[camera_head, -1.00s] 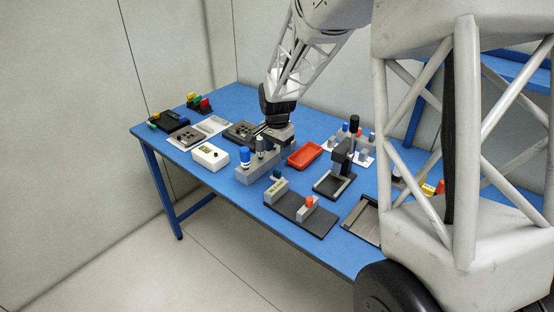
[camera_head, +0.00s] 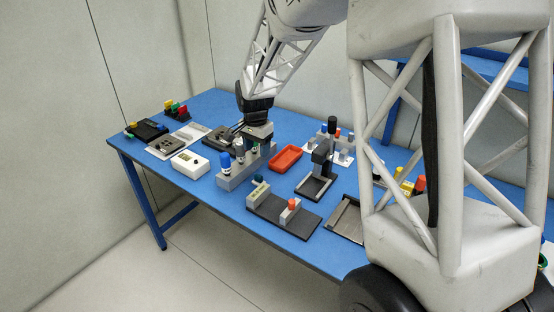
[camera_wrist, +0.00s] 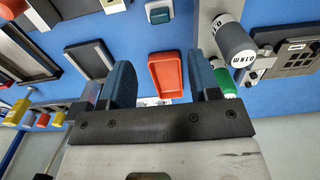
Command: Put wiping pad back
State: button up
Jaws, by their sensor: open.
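No object is clearly recognisable as the wiping pad. A grey rack (camera_head: 232,180) on the blue table holds a blue-topped holder (camera_head: 225,162), a pale middle one (camera_head: 239,148) and a green-topped one (camera_head: 256,148). My gripper (camera_head: 258,130) is above and just behind the rack. A grey cylinder with a white lettered end (camera_wrist: 242,58) and a green cylinder (camera_wrist: 222,95) show beside the right finger; the lettering is hard to read.
An orange-red tray (camera_head: 286,158) lies right of the rack, with clear blue table around it. A white box (camera_head: 190,164) stands left. A dark base (camera_head: 284,221) with an orange-knobbed block lies in front, and a black-topped stand (camera_head: 322,165) is at right.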

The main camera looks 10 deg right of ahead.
jog(key=s+d+r+n, duration=0.2)
jog(key=s+d+r, duration=0.2)
jog(key=s+r, duration=0.55)
jog(key=s+d+r+n+t, duration=0.1)
jog(key=s+d+n, duration=0.2)
jog(key=s, duration=1.3)
jog(key=s+d+r+n+t, duration=0.1)
jog(key=s+d+r+n, duration=0.1)
jog(key=s, duration=1.4)
jog(key=shift+s+d+r+n+t, duration=0.3)
jog(key=shift+d+n, duration=0.35)
jog(key=shift+n, duration=0.25)
